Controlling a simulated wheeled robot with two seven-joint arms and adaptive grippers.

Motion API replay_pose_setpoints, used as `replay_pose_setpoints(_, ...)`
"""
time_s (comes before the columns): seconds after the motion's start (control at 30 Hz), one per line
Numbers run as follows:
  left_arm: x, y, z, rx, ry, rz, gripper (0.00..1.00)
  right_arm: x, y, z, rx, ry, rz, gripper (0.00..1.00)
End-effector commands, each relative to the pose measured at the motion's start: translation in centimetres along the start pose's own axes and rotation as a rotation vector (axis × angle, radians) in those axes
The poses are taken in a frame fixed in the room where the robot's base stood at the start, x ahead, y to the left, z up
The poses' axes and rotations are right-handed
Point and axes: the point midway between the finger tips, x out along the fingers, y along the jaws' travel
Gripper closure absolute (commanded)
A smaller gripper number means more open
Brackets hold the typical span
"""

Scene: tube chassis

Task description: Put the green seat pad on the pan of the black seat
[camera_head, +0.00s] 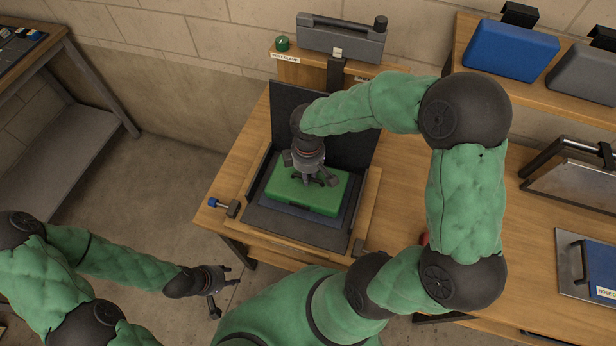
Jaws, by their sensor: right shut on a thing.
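The green seat pad (297,196) lies flat over the pan (290,228) of the black seat, whose upright back (289,108) stands behind it. A dark blue-grey layer shows between the pad and the pan. My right gripper (308,181) reaches down from above and is shut on the middle of the pad's top; its fingers partly hide the grip. Whether the pad rests on the layer below or hangs just over it, I cannot tell. My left gripper (214,297) is away from the seat, low at the left over the floor, with its fingers apart and empty.
A wooden frame (366,205) surrounds the seat on the bench. A blue-ended clamp (223,207) sits at its left corner. A grey case and a green button (282,43) stand behind. Blue and grey pads (510,48) lie on the right shelf. A metal rack (575,178) stands right.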

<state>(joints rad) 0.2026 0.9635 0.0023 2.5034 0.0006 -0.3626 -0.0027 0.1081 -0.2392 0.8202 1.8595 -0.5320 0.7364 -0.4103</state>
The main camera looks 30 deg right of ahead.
Motion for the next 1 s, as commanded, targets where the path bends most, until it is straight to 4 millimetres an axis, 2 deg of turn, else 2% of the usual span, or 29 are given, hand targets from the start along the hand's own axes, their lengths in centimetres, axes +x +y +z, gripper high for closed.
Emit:
replay_pose_setpoints(0.03,0.50,-0.18,-0.01,0.000,0.000,0.000,0.60,0.88,0.04,0.00,0.001,0.000,0.000,1.00)
replay_pose_setpoints(0.1,0.59,-0.21,-0.01,0.000,0.000,0.000,0.60,1.24,0.04,-0.03,0.001,0.001,0.001,1.00)
replay_pose_setpoints(0.47,0.72,-0.26,-0.02,0.000,0.000,0.000,0.60,1.48,0.03,-0.02,0.001,0.001,0.001,1.00)
replay_pose_setpoints(0.5,0.70,-0.25,-0.02,0.000,0.000,0.000,0.60,1.49,0.02,-0.01,0.001,0.001,0.001,0.76)
replay_pose_setpoints(0.57,0.66,-0.23,-0.01,0.000,0.000,0.000,0.60,1.44,0.01,-0.01,0.001,0.001,0.000,0.59)
replay_pose_setpoints(1.0,0.28,-0.10,0.00,0.000,0.000,0.000,0.60,0.88,0.02,-0.01,0.000,0.001,0.001,0.58)
